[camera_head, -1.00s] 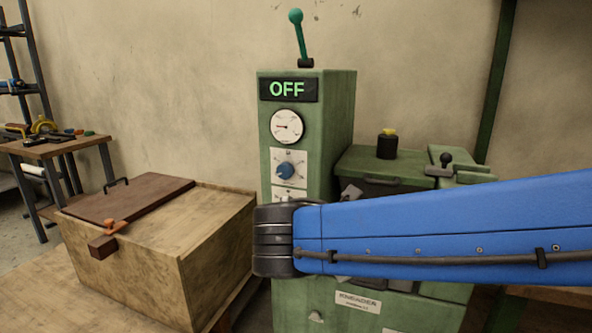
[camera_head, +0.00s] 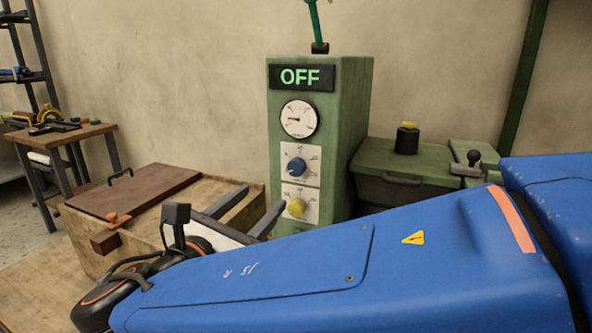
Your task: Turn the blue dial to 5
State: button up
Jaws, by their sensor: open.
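The blue dial (camera_head: 297,168) sits on a white scale plate on the front of the green machine cabinet (camera_head: 350,120). The scale numbers are too small to read. A yellow dial (camera_head: 296,207) sits on its own plate just below. My gripper (camera_head: 255,207) is open and empty, its two dark fingers pointing up and right, below and left of the blue dial and apart from it. The lower part of the cabinet is hidden behind my blue arm.
An "OFF" display (camera_head: 301,77) and a round gauge (camera_head: 299,119) are above the dials. A green lever (camera_head: 316,20) stands on top. A wooden box (camera_head: 230,190) with a brown lid is at left. A lower green unit (camera_head: 385,165) is at right.

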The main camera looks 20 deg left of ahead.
aim_at(294, 169)
jog(key=w, duration=0.5)
jog(key=w+d, duration=0.1)
jog(key=w, duration=1)
jog(key=shift+w+d, duration=0.15)
jog(key=c, duration=1)
